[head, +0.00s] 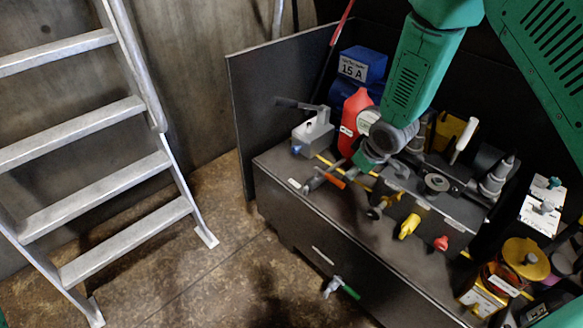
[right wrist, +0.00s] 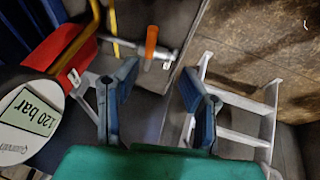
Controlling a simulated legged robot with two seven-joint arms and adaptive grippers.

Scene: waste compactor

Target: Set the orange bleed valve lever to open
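The orange bleed valve lever (head: 330,179) is on a grey valve fitting (head: 312,184) at the left front of the bench unit top. In the right wrist view the orange lever (right wrist: 151,42) stands out across a metal pipe, with a white tag below it. My right gripper (right wrist: 160,78) is open and empty, its two blue fingers apart. The lever lies beyond the fingertips, nearer the left finger, with a visible gap. In the head view my right wrist hangs just right of the lever and its fingers are hard to make out. My left gripper is not in view.
A grey box with a dark handle (head: 313,132), a yellow knob (head: 409,226) and a red knob (head: 441,243) are nearby. A ladder (head: 110,150) stands left; floor between is free.

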